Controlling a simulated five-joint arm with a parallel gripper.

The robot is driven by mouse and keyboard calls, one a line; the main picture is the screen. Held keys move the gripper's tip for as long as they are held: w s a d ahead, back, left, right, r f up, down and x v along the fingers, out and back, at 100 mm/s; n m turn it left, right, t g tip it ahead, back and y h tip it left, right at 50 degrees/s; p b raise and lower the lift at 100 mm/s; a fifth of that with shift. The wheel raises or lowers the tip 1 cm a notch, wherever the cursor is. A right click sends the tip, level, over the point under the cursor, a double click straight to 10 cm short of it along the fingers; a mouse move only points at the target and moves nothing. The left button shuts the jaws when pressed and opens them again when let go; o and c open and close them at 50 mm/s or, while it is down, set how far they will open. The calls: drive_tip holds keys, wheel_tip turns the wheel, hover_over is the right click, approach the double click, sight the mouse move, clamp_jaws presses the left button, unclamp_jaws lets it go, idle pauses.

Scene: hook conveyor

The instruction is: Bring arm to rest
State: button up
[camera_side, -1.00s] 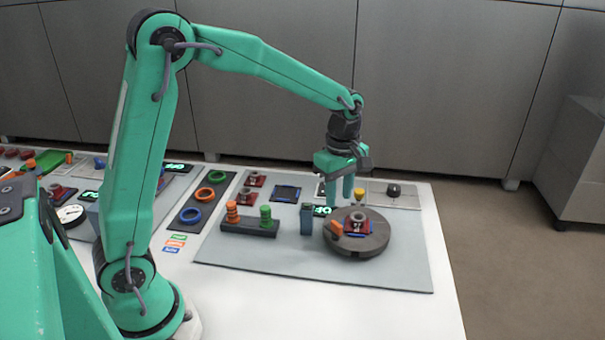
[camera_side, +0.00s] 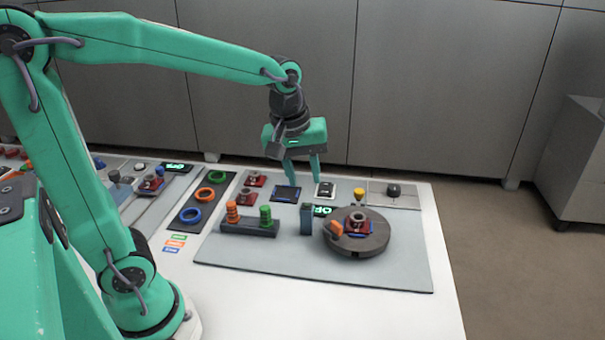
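My gripper (camera_side: 303,176) hangs above the back part of the grey mat, with its fingers pointing down. The two fingers are apart and nothing shows between them, so it is open and empty. It is over the area of the dark square pad (camera_side: 286,193) and the small white-edged block (camera_side: 326,189). My arm reaches in from the left, with its elbow high at the left edge of the picture.
A dark round turntable (camera_side: 369,243) carries a red part (camera_side: 357,226) and an orange piece (camera_side: 334,228). A dark rack (camera_side: 250,228) holds orange and green stacks. A grey-blue post (camera_side: 307,218) stands between them. Coloured rings (camera_side: 205,194) lie on a dark strip. The front of the mat (camera_side: 330,277) is clear.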

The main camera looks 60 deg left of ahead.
drive_tip(key=s+r+m+t, duration=0.1)
drive_tip(key=s+m+t, duration=0.2)
drive_tip(key=s+m, duration=0.7)
drive_tip(key=shift+s+a+r, duration=0.25)
drive_tip(key=shift+s, duration=0.8)
